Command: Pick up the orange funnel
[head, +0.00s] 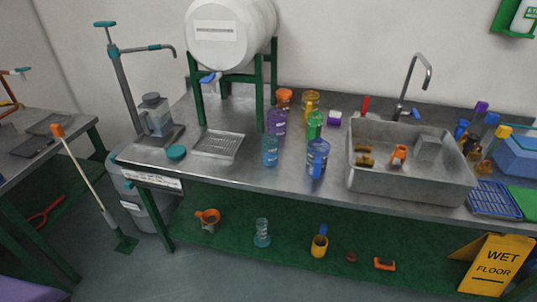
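A small orange funnel-shaped item (208,215) is on the green lower shelf (290,255) under the steel bench, toward the shelf's left end. It looks tilted, with its wide mouth facing up, and nothing covers it. A clear glass vessel (262,233) stands to its right on the same shelf. Neither of my grippers shows in the head view.
The steel bench top (235,175) overhangs the shelf. A green bench leg (160,228) and a grey bin (150,205) are left of the funnel. A yellow container (319,243) is farther right, and a wet floor sign (497,264) stands at the right. The front floor is clear.

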